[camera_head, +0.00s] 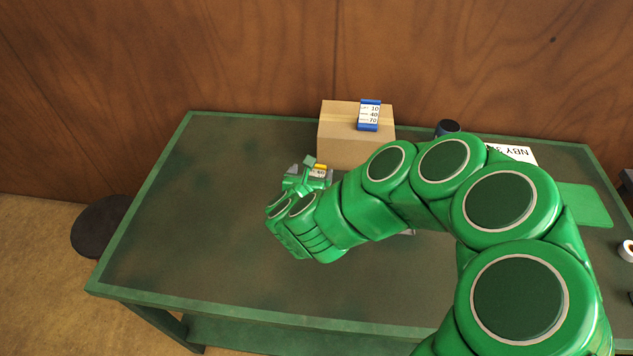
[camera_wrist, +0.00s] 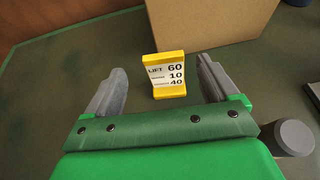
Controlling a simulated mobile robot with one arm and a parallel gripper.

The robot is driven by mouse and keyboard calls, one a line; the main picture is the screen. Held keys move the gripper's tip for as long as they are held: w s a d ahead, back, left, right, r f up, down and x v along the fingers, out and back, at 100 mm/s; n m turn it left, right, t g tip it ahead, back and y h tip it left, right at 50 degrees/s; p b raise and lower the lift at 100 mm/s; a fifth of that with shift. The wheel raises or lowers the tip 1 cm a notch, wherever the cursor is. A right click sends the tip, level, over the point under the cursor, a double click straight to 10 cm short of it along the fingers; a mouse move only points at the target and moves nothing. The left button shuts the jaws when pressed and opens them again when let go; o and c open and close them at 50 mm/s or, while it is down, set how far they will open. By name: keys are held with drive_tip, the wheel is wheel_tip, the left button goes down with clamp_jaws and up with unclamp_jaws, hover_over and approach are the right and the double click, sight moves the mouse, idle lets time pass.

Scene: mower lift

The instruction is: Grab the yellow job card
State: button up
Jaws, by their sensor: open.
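The yellow job card (camera_wrist: 167,75) stands on the table in the wrist view, with a white face reading LIFT 60, 10, 40 between yellow bands. In the head view only a small part of the yellow card (camera_head: 320,168) shows beyond my gripper. My gripper (camera_wrist: 160,86) is open, with one grey finger on each side of the card. The card appears between the fingertips, with visible gaps on both sides. I cannot tell how deep between the fingers it is.
A cardboard box (camera_head: 345,145) stands right behind the yellow card, with a blue card (camera_head: 369,115) on top. A dark cup (camera_head: 447,127), a white sign (camera_head: 511,154) and a green mat (camera_head: 584,205) are to the right. The table's (camera_head: 160,230) left side is clear.

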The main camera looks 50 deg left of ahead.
sight(316, 171)
drive_tip(key=shift+s+f, duration=0.15)
drive_tip(key=shift+f, duration=0.25)
drive_tip(key=shift+d+f+x, duration=0.1)
drive_tip(key=shift+d+x, duration=0.05)
drive_tip(key=shift+x, duration=1.75)
drive_tip(key=shift+d+f+x, duration=0.15)
drive_tip(key=shift+d+x, duration=0.05)
drive_tip(key=shift+x, duration=1.75)
drive_tip(key=c, duration=1.1)
drive_tip(key=shift+o, duration=0.2)
